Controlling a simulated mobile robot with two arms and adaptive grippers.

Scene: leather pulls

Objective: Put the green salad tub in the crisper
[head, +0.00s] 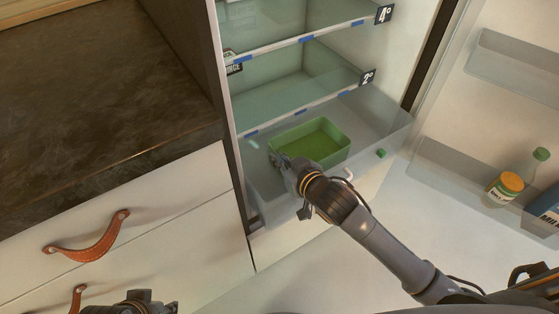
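The green salad tub (328,160) is an open, rectangular tub, upright within the outline of the crisper. The crisper (393,130) is a clear drawer at the bottom of the fridge, pulled out. I cannot tell whether the tub rests on its floor. My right gripper (279,160) is at the tub's near left corner, at its rim. Its fingers are small and partly hidden by the wrist, so their closure is unclear. My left gripper (140,299) is only partly in view at the bottom left edge, away from the tub; its fingers are not clear.
A small green block (381,153) shows at the crisper's right side. Glass shelves (300,105) with labels are above. The open fridge door at right holds a bottle (532,165), an orange-lidded jar (504,187) and a blue carton (545,209). Drawers with leather pulls (88,249) stand left.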

